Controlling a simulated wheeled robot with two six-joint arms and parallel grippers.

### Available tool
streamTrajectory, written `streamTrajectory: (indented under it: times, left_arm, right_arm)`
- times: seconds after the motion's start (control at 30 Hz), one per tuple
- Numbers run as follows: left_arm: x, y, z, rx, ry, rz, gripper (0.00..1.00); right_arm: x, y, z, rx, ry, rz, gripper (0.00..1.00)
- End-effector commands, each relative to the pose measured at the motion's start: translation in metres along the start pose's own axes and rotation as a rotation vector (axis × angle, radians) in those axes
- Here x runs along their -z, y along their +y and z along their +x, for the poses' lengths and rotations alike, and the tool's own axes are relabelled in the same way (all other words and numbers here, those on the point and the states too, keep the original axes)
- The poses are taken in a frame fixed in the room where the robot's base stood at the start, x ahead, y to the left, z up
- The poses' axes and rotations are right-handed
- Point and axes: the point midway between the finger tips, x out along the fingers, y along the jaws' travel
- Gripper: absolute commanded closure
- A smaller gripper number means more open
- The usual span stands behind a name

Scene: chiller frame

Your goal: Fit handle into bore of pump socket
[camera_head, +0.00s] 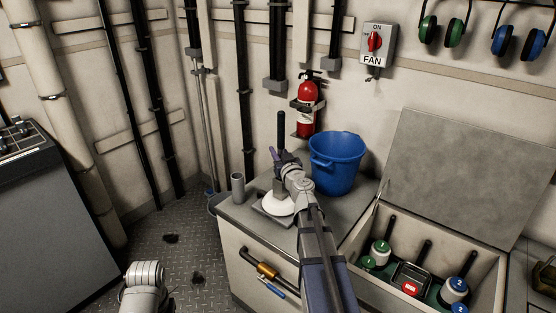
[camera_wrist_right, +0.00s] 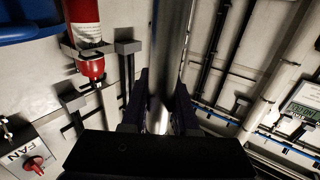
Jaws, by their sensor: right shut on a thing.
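The handle (camera_head: 281,127), an upright rod with a black upper part, stands in my right gripper (camera_head: 281,165). In the right wrist view the handle shows as a grey metal rod (camera_wrist_right: 172,50) between the two dark fingers of the right gripper (camera_wrist_right: 158,105), which are shut on it. The white pump (camera_head: 278,205) sits on a dark plate on the counter, just below the gripper. The pump socket and the handle's lower end are hidden by my gripper and wrist, so I cannot tell whether the handle is in the bore. My left gripper is not in view.
A blue bucket (camera_head: 336,165) stands right of my wrist. A grey open cylinder (camera_head: 238,187) stands at the counter's left edge. A red fire extinguisher (camera_head: 306,108) hangs on the wall behind. An open-lidded chest (camera_head: 371,280) holds several items at right.

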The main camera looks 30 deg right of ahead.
Motion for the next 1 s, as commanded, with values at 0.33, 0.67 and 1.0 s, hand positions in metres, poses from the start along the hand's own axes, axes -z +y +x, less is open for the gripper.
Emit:
streamTrajectory:
  times: [0.33,0.67,1.0]
  left_arm:
    - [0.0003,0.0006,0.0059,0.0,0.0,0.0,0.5]
    - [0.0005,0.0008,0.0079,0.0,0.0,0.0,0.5]
    - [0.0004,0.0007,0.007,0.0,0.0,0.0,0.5]
  right_arm:
    - [-0.0059,0.0001,0.0,0.0,0.0,0.0,1.0]
    - [-0.008,0.0,0.0,0.0,0.0,0.0,0.47]
    - [-0.007,0.0,0.0,0.0,0.0,0.0,0.42]
